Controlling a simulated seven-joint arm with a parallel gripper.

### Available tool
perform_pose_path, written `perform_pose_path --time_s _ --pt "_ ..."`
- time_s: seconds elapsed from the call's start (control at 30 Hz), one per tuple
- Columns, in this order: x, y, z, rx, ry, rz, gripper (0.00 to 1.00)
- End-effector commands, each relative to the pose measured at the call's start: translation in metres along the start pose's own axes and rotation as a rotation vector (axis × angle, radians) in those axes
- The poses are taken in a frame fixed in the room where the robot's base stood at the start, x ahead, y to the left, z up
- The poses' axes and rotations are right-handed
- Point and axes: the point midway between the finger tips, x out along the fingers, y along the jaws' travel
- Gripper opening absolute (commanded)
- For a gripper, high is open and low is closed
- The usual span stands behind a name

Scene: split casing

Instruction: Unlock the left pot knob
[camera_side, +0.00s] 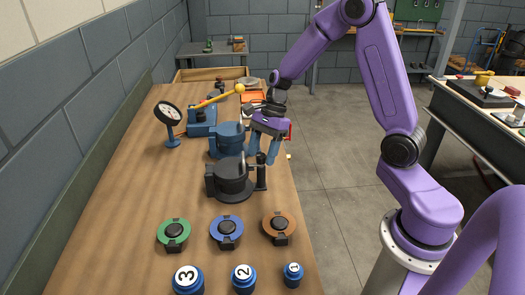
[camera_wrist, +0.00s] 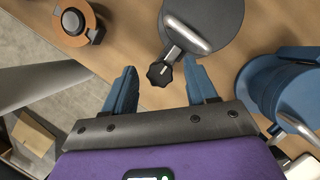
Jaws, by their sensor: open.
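A dark grey pot (camera_side: 232,180) stands on the bench in the side view; part of its round lid also shows in the wrist view (camera_wrist: 222,18). A black lobed knob (camera_wrist: 160,74) sits at its edge, at the end of a pale metal clamp piece. My gripper (camera_wrist: 162,84) is open, with one blue finger on each side of the knob and visible space on both sides. In the side view my gripper (camera_side: 263,156) is low, over the bench's right edge. A blue pot (camera_side: 226,141) stands behind the dark one; it is at the right in the wrist view (camera_wrist: 285,90).
Green (camera_side: 174,232), blue (camera_side: 226,230) and orange (camera_side: 279,225) round parts lie in front of the pots, with numbered blue knobs nearer still. A gauge (camera_side: 168,112) and a blue device with a yellow-tipped lever (camera_side: 202,122) stand behind.

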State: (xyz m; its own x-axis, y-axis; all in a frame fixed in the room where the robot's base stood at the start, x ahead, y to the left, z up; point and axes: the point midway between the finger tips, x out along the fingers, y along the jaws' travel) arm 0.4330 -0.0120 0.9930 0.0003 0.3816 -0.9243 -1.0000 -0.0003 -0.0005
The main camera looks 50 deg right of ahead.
Motion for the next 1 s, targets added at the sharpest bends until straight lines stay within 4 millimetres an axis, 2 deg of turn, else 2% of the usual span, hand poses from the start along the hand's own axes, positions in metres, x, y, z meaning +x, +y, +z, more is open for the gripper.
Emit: perform_pose_path --time_s 0.17,0.2,0.37,0.73,1.0 --pt "0.0001 0.0 -0.0001 0.0 0.0 0.0 0.57" --pt "0.0 0.0 0.0 0.0 0.0 0.0 0.54" --pt "-0.0001 0.0 0.0 0.0 0.0 0.0 0.02" --pt "-0.0004 -0.0006 0.0 -0.037 -0.002 0.016 0.01" --pt "-0.0005 -0.0021 0.0005 -0.193 -0.002 0.08 0.01"
